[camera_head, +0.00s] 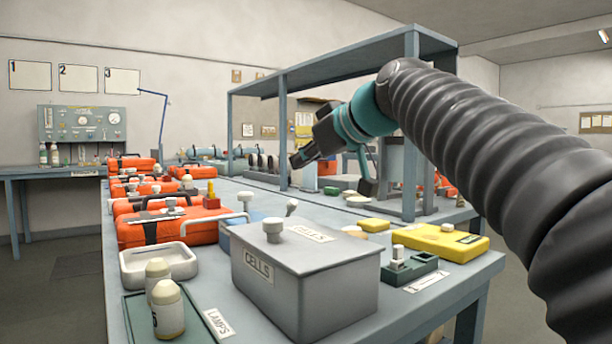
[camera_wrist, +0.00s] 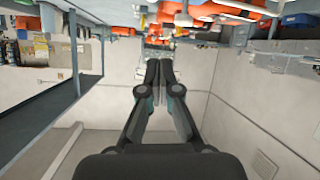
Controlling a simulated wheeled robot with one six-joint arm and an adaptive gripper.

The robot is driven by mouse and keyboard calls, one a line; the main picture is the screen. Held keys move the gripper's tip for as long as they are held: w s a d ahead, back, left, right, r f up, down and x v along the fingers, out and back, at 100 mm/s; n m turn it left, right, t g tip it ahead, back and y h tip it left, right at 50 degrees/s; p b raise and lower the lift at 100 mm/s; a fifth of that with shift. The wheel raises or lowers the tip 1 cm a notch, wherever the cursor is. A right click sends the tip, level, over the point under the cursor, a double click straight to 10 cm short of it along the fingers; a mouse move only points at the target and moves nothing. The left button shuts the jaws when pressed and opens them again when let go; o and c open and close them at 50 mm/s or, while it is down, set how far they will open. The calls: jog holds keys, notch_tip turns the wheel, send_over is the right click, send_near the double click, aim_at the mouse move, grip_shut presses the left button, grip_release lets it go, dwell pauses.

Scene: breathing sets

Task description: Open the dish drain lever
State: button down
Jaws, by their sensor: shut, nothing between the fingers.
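A shallow off-white dish (camera_head: 165,276) sits on the left edge of the bench, beside the orange cases, in the head view. I cannot make out a drain lever on it. My gripper (camera_head: 297,161) is in the air above the far part of the bench, to the right of the dish and well apart from it. Its fingers point left in the head view. In the wrist view the gripper (camera_wrist: 158,66) is shut with its fingertips together and nothing between them. The dish cannot be picked out in the wrist view.
A grey CELLS box (camera_head: 306,288) with a knobbed lid stands on the near bench (camera_head: 215,296). Orange cases (camera_head: 168,226) line the left side. A yellow case (camera_head: 440,240) lies at right. A blue-grey frame (camera_head: 283,130) rises behind my gripper.

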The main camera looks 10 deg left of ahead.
aim_at(292, 202)
jog(key=w+a+f, duration=0.1)
jog(key=f, duration=0.1)
jog(key=w+a+f, duration=0.1)
jog(key=w+a, duration=0.1)
jog(key=w+a+f+b, duration=0.1)
jog(key=f, duration=0.1)
jog(key=shift+w+a+f, duration=0.15)
jog(key=shift+w+f, duration=0.1)
jog(key=shift+f, duration=0.1)
jog(key=shift+s+d+f+b, duration=0.2)
jog(key=shift+d+f+b, duration=0.1)
jog(key=shift+d+f, duration=0.15)
jog(key=shift+s+d+f+b, duration=0.65)
jog(key=shift+f+b, duration=0.1)
jog(key=shift+b, duration=0.35)
jog(key=shift+r, duration=0.1)
jog(key=shift+w+a+r+p, duration=0.1)
jog(key=shift+w+r+p, duration=0.05)
jog(key=shift+p, duration=0.15)
jog(key=shift+w+a+r+p, duration=0.3)
jog(key=shift+w+a+p, duration=0.15)
jog(key=shift+p, duration=0.15)
